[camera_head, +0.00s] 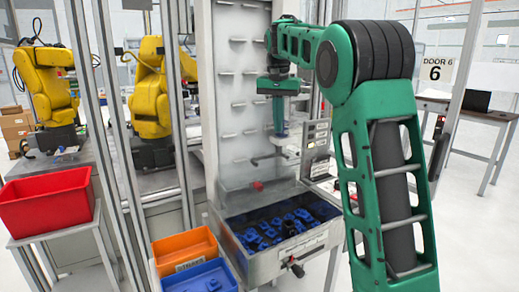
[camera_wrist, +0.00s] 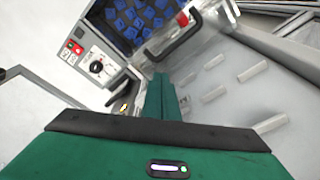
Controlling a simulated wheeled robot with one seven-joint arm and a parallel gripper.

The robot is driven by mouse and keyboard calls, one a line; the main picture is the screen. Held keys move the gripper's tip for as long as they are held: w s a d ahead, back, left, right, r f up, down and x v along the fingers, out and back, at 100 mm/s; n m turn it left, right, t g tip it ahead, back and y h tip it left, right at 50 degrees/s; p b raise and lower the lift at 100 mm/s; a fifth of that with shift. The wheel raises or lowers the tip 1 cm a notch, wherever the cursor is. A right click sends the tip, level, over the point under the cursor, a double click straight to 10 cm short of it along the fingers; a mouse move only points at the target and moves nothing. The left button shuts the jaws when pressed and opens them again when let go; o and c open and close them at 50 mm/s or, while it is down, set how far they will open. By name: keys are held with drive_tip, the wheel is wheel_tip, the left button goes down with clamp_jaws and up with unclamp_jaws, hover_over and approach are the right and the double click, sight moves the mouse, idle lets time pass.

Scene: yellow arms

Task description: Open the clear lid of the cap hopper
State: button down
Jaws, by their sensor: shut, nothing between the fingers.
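The cap hopper (camera_head: 310,243) is a metal bin holding blue caps, low in front of the white pegged panel. Its blue caps also show at the top of the wrist view (camera_wrist: 140,18). The clear lid (camera_head: 235,197) is see-through and faint at the hopper's back; its exact tilt is hard to tell. My gripper (camera_head: 279,133) points down, above and behind the hopper, apart from the handle. Its green fingers (camera_wrist: 161,80) are together and empty.
A control panel with a dial (camera_head: 318,165) stands right of the hopper. Orange (camera_head: 185,250) and blue (camera_head: 200,277) bins sit at its left front. A red bin (camera_head: 48,200) and yellow arms (camera_head: 150,95) stand farther left. Metal posts (camera_head: 118,110) separate them.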

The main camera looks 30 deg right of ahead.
drive_tip(key=s+a+n+t+y, duration=0.1)
drive_tip(key=a+n+t+y, duration=0.1)
drive_tip(key=a+n+t, duration=0.6)
wheel_tip(320, 180, down, 9)
drive_tip(key=w+d+n+g, duration=0.1)
drive_tip(key=g, duration=0.2)
drive_tip(key=shift+w+d+n, duration=0.15)
drive_tip(key=shift+d+n, duration=0.1)
drive_tip(key=shift+n, duration=0.15)
drive_tip(key=shift+r, duration=0.15)
drive_tip(key=s, duration=0.3)
drive_tip(key=shift+s+d+r, duration=0.15)
drive_tip(key=shift+s+r, duration=0.05)
